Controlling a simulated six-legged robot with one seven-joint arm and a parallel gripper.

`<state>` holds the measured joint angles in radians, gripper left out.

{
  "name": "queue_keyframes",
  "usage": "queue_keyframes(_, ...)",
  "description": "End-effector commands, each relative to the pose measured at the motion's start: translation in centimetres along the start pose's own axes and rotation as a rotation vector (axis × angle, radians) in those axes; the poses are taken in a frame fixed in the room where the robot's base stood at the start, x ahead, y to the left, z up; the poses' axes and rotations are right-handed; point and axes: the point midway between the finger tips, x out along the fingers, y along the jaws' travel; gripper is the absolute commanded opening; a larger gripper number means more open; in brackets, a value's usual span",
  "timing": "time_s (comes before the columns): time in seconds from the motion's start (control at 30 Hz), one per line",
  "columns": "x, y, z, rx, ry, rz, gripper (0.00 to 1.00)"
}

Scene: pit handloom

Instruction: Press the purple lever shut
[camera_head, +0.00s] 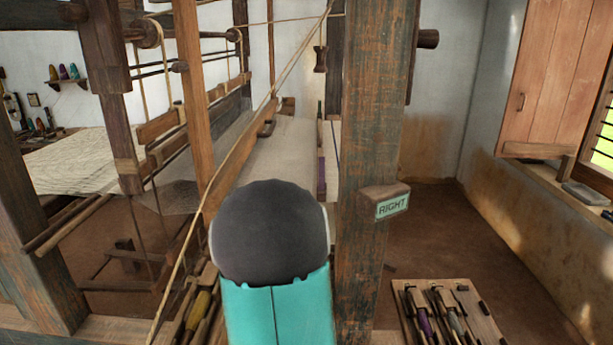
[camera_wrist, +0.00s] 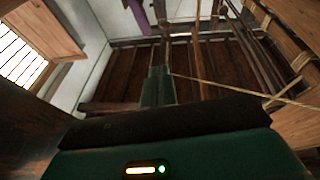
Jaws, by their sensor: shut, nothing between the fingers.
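A narrow purple bar (camera_head: 321,177) stands upright beside the cloth beam in the head view, just left of the thick post. It looks like the purple lever, but its pivot and how far it is shut cannot be made out. A purple piece also shows at the top of the wrist view (camera_wrist: 139,15), cut by the edge; I cannot tell if it is the same thing. My gripper (camera_wrist: 158,85) shows in the wrist view as narrow green fingers, shut and empty, apart from the purple piece. In the head view my arm hides the gripper.
A thick wooden post (camera_head: 372,150) with a RIGHT sign (camera_head: 392,205) stands right of my arm. A tool board (camera_head: 480,305), including a purple handle, lies lower right. Loom beams and cords crowd the left. The floor (camera_head: 500,250) at right is open.

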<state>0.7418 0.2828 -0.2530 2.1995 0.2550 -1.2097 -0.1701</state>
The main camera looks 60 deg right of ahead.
Motion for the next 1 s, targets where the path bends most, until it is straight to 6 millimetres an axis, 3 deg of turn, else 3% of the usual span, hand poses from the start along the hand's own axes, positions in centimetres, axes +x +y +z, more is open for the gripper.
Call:
queue_keyframes(0.1,0.6,1.8,0.4,-0.025,0.039,0.040,0.00)
queue_keyframes(0.27,2.2,1.9,0.3,-0.025,0.047,0.042,0.00)
queue_keyframes(0.7,10.4,2.0,-0.1,-0.023,0.046,0.038,0.00)
queue_keyframes(1.0,12.9,2.0,2.3,-0.023,0.044,0.036,0.00)
